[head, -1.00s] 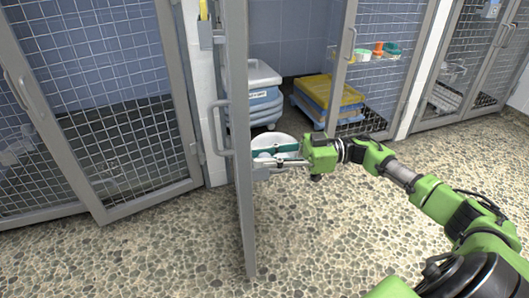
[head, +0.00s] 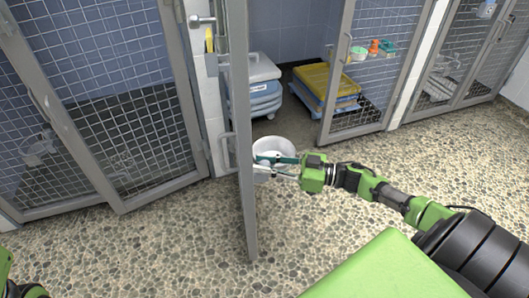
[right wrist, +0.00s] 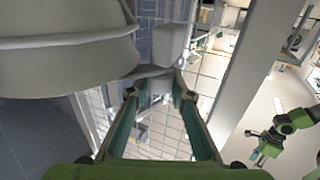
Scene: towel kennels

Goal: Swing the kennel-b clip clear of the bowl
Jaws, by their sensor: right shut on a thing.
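The white bowl (head: 274,144) hangs beside the edge of the open grey door (head: 241,130) in the head view. My right gripper (head: 262,163) reaches in from the right, its teal fingers in front of the bowl. In the right wrist view the bowl (right wrist: 60,55) fills the upper left, large and close. There the fingers (right wrist: 153,84) are closed on a small grey piece (right wrist: 150,72) below the rim, which looks like the clip. Its exact shape and whether it is clear of the bowl cannot be told. My left gripper does not show.
Another mesh door (head: 365,65) stands right of the opening. Closed mesh doors (head: 130,110) line the left. The stone-pattern floor (head: 180,250) is open in front.

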